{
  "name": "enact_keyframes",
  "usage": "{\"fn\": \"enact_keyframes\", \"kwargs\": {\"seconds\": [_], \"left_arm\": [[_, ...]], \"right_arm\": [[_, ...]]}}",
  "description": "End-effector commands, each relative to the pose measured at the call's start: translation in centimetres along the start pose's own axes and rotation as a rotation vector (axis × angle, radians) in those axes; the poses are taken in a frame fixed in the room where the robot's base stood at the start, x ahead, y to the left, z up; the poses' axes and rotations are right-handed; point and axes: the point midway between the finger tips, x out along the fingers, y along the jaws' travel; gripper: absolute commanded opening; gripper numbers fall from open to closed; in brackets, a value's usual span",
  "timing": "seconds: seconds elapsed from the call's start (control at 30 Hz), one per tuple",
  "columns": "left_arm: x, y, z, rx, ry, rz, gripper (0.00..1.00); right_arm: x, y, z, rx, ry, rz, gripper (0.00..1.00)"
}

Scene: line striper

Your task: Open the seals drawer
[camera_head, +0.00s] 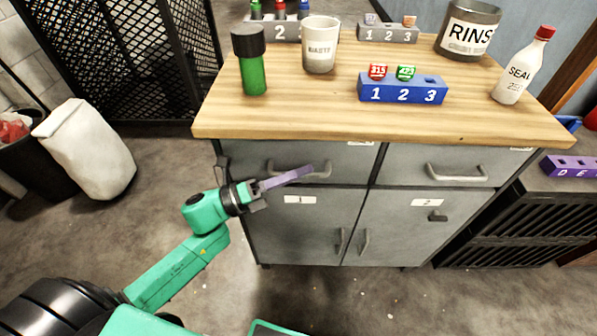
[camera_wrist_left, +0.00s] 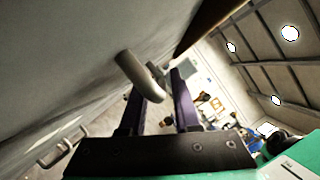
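The grey cabinet has two top drawers, both closed. The left drawer (camera_head: 245,152) has a bar handle (camera_head: 325,176), and the right drawer (camera_head: 409,160) has a similar handle (camera_head: 457,178). The drawer labels are mostly hidden under the countertop edge, so I cannot read which is the seals drawer. My left gripper (camera_head: 305,171) is at the left drawer's handle, its purple fingers overlapping it. In the left wrist view the fingers (camera_wrist_left: 163,85) are apart, with the curved handle (camera_wrist_left: 138,74) at the gap between them; contact cannot be told. My right gripper is not in view.
The wooden countertop (camera_head: 310,118) holds a green bottle (camera_head: 252,75), a cup (camera_head: 319,50), a blue numbered rack (camera_head: 402,90) and a white seal bottle (camera_head: 515,75). Cabinet doors (camera_head: 300,225) sit below the drawers. A white sack (camera_head: 85,150) stands left. Floor before the cabinet is clear.

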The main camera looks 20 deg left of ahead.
Motion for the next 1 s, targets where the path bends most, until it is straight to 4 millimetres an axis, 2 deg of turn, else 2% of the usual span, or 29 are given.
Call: {"fn": "enact_keyframes", "kwargs": {"seconds": [0.03, 0.07, 1.0], "left_arm": [[-0.02, 0.00, 0.00, 0.000, 0.000, 0.000, 0.07], [-0.02, 0.00, 0.00, 0.000, 0.000, 0.000, 0.00], [-0.05, 0.01, 0.00, 0.000, 0.000, 0.000, 0.00]], "right_arm": [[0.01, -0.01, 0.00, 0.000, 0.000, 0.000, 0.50], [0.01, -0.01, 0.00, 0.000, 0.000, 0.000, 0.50], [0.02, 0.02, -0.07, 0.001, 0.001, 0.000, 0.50]]}}
